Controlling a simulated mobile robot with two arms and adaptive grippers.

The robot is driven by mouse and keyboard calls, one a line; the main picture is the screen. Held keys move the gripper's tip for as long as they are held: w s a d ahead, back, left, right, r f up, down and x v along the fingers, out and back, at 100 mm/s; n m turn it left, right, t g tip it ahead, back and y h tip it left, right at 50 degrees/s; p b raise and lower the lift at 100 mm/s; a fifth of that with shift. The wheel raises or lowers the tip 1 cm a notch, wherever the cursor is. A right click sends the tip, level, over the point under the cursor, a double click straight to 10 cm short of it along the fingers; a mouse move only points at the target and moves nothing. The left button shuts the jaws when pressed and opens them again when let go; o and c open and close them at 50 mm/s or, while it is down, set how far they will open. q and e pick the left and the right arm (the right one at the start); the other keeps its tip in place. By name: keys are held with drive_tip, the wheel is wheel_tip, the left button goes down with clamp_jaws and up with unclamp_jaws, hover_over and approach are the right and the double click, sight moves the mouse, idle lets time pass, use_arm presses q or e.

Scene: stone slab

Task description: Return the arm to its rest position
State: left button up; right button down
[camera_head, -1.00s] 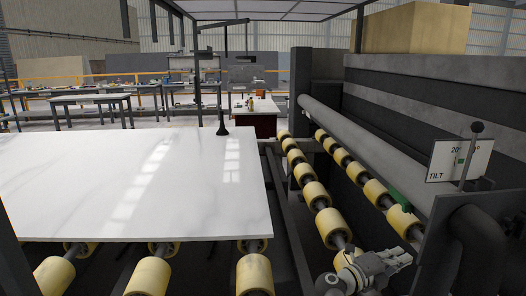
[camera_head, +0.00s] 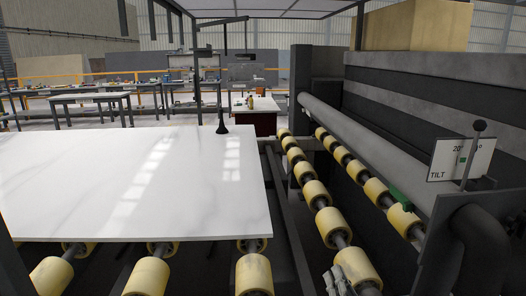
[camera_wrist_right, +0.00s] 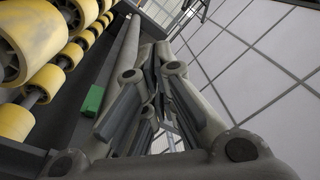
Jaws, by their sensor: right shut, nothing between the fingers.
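My right gripper (camera_head: 338,278) shows at the bottom edge of the head view, in front of the yellow rollers. Only its upper part is in the picture; the rest of the arm is cut off. In the right wrist view the same gripper (camera_wrist_right: 152,75) has its fingers together, with nothing between them. It points up toward the roof panels, and it touches nothing that I can see. My left gripper is in neither view.
At right are a lever (camera_head: 473,155), a TILT sign (camera_head: 448,160) and a green block (camera_head: 400,199), which also shows in the wrist view (camera_wrist_right: 93,100).

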drive_tip(key=s+a+f+n+g, duration=0.1)
drive_tip(key=s+f+n+g, duration=0.5)
drive_tip(key=s, duration=0.5)
drive_tip(key=s+a+f+n+g, duration=0.1)
drive_tip(key=s+f+n+g, duration=0.1)
drive_tip(key=s+f+g, duration=0.55)
drive_tip(key=s+d+f+g+h, duration=0.1)
drive_tip(key=s+d, duration=0.1)
drive_tip(key=s, duration=0.6)
drive_tip(key=s+d+f+g+h, duration=0.1)
drive_tip(key=s+d, duration=0.1)
drive_tip(key=s, duration=0.7)
wheel_tip(320, 180, down, 24)
drive_tip(key=s+d+f+g, duration=0.2)
drive_tip(key=s+d+f, duration=0.1)
drive_tip(key=s+f, duration=1.4)
drive_tip(key=shift+s+n, duration=0.4)
drive_tip(key=shift+d+f, duration=0.1)
